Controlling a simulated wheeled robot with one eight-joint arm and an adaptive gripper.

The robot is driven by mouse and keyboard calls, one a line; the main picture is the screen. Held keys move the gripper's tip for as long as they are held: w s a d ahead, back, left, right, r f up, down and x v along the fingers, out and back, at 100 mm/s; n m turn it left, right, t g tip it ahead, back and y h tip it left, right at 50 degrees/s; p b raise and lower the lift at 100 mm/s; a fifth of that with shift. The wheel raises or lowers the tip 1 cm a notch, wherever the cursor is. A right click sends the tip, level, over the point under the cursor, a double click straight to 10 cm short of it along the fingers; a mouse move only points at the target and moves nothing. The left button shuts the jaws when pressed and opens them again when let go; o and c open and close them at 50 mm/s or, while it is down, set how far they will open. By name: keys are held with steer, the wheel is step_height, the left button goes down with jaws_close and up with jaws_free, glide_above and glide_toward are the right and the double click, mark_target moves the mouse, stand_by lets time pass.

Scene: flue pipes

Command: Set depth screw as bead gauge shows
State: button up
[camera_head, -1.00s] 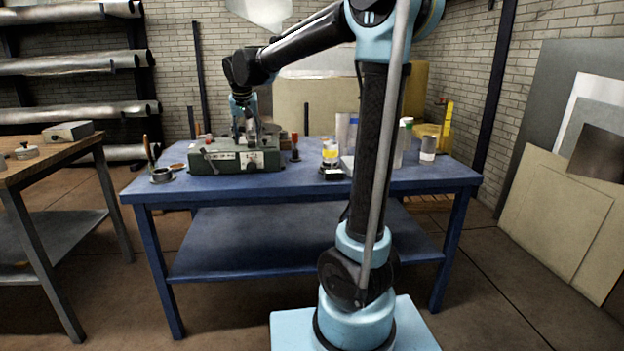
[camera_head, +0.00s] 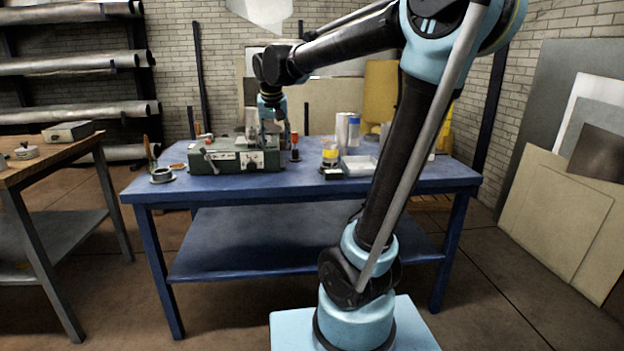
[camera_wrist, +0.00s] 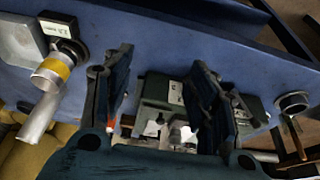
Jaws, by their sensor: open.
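A green bench machine (camera_head: 228,158) with a lever on its front stands on the blue table. It also shows in the wrist view (camera_wrist: 155,92), between and behind my fingers. Small metal parts (camera_wrist: 168,130) show on it there; I cannot tell which is the depth screw. My gripper (camera_head: 273,136) is over the machine's right part, pointing down. In the wrist view my gripper (camera_wrist: 165,65) is open, with nothing between its fingers. A small black block with a light label (camera_wrist: 60,27), possibly the gauge display, lies beside a yellow-banded cylinder (camera_wrist: 53,72); its reading is too blurred.
A red-topped piece (camera_head: 294,151) stands right of the machine. A pale tray (camera_head: 358,167) and several cylinders stand farther right. A metal ring (camera_head: 162,175) lies at the left end of the blue table (camera_head: 300,187). The front strip of the table is mostly clear.

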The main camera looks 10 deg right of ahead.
steer(key=s+d+f+g, duration=0.1)
steer(key=s+d+f, duration=0.7)
steer(key=s, duration=0.5)
steer(key=shift+d+f, duration=0.25)
steer(key=shift+d, duration=0.85)
step_height(320, 180, up, 11)
steer(key=t, duration=0.1)
glide_above(251, 163)
steer(key=s, duration=0.6)
steer(key=x, duration=1.7)
steer(key=shift+w+a+r, duration=0.15)
steer(key=shift+w+a, duration=0.05)
steer(key=shift+a, duration=0.05)
steer(key=shift+c, duration=0.5)
steer(key=c, duration=0.9)
